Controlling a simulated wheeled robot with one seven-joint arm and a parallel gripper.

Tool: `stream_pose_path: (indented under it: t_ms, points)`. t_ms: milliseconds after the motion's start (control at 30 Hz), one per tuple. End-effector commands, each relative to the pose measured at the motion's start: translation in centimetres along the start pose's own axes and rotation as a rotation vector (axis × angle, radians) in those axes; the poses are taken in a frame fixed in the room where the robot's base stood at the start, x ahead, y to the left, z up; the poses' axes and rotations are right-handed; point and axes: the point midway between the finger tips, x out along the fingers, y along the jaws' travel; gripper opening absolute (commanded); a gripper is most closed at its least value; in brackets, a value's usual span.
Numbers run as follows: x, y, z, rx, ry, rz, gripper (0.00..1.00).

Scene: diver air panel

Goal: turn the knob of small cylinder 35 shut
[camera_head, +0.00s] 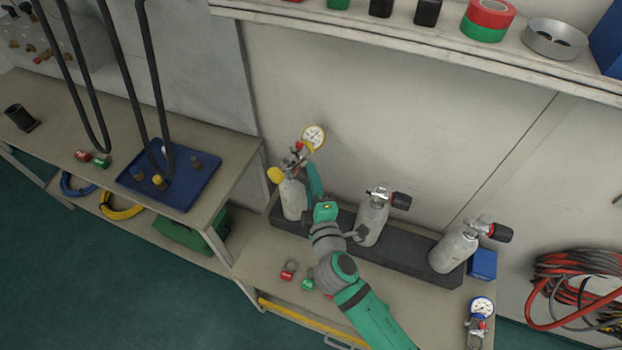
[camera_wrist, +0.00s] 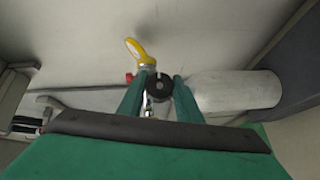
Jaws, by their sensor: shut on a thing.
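A pale small cylinder (camera_head: 292,199) stands upright at the left end of the dark rack, with a valve and a white-faced gauge (camera_head: 313,137) on top. Its number cannot be read. In the wrist view the cylinder body (camera_wrist: 235,90) lies to the right. Its black round knob (camera_wrist: 158,87) is between the two green fingers of my gripper (camera_wrist: 158,92), which is shut on it. In the head view my gripper (camera_head: 314,180) is at the right side of the valve and hides the knob.
Two more cylinders with black knobs, a middle one (camera_head: 371,222) and a right one (camera_head: 453,250), stand in the rack (camera_head: 408,256). A yellow cap (camera_head: 274,174) is left of the valve. The wall is close behind. Red (camera_head: 289,270) and green (camera_head: 307,285) pieces lie in front.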

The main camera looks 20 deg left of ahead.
Motion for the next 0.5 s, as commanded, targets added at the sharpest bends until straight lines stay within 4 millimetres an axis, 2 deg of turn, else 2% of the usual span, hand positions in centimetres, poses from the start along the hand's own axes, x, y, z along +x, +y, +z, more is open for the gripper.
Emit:
stream_pose_path:
  t_ms: [67, 100, 167, 500]
  points:
    - [-0.01, 0.09, -0.09, 0.002, 0.002, 0.002, 0.09]
    - [-0.01, 0.09, -0.09, 0.001, 0.002, 0.002, 0.38]
    - [-0.01, 0.09, -0.08, 0.001, 0.002, 0.002, 0.5]
    - [-0.15, 0.04, 0.01, 0.0, 0.0, 0.001, 0.5]
